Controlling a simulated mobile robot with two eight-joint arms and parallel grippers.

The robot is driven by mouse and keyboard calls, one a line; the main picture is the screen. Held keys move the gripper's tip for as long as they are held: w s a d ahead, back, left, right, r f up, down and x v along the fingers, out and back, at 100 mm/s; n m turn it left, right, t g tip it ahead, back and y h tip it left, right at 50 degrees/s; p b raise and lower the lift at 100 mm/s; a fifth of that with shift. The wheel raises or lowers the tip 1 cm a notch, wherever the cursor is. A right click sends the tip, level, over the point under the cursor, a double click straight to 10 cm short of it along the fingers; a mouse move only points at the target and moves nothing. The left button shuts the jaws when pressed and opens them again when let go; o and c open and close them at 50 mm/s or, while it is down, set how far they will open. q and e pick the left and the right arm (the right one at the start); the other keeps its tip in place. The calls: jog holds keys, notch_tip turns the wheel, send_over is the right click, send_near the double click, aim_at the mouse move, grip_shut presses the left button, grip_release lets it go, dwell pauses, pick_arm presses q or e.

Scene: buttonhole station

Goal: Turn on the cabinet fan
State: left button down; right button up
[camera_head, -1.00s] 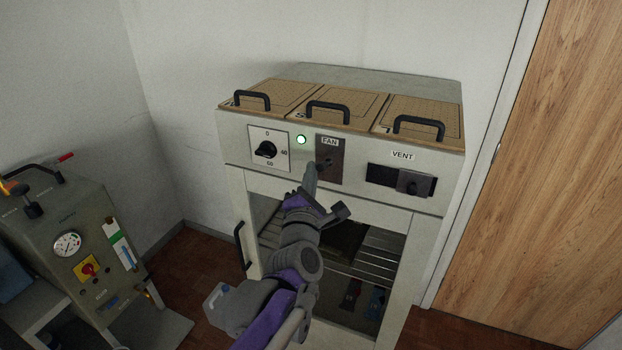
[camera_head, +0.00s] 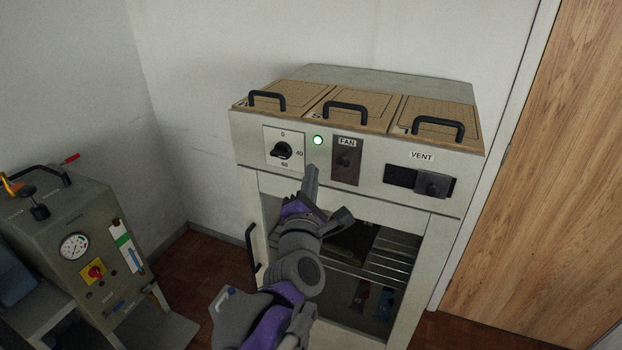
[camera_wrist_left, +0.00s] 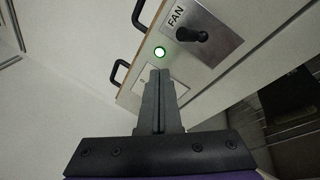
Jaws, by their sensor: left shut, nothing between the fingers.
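The cabinet (camera_head: 300,165) stands against the wall, with a control strip across its upper front. The fan switch (camera_head: 346,160) is a dark plate labelled FAN with a small black lever; its lever also shows in the left wrist view (camera_wrist_left: 190,35). A round lamp (camera_head: 318,140) left of the plate glows green, as it does in the left wrist view (camera_wrist_left: 160,52). My left gripper (camera_head: 311,170) is shut and empty, its fingertips left of and below the fan plate, apart from the lever. In the left wrist view the closed fingers (camera_wrist_left: 160,78) point near the lamp. My right gripper is not in view.
A 0-40-60 dial (camera_head: 282,150) sits left of the lamp, and a VENT slider (camera_head: 431,184) sits right. Handled lids (camera_head: 345,108) cover the top. A grey machine (camera_head: 92,250) stands at left; a wooden door (camera_head: 540,180) is at right.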

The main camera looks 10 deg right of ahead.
pick_arm(q)
jog(key=s+r, duration=0.1)
jog(key=s, duration=0.1)
jog(key=s+r, duration=0.2)
jog(key=shift+a+r, duration=0.2)
jog(key=shift+r, duration=0.05)
jog(key=s+a+f+m+g+y, duration=0.2)
jog(key=s+a+f+m+g, duration=0.2)
jog(key=s+a+f+m, duration=0.3)
jog(key=s+a+f+m+g+y, duration=0.2)
jog(key=s+a+f+m+g, duration=0.2)
jog(key=s+a+f+m, duration=0.3)
jog(key=s+a+f+m+g+y, duration=0.2)
jog(key=s+a+f+m+g, duration=0.3)
jog(key=a+f, duration=0.9)
jog(key=s+f+m, duration=0.3)
jog(key=s+f, duration=0.1)
jog(key=f, duration=0.1)
jog(key=shift+s+f, duration=0.25)
jog(key=shift+f, duration=0.15)
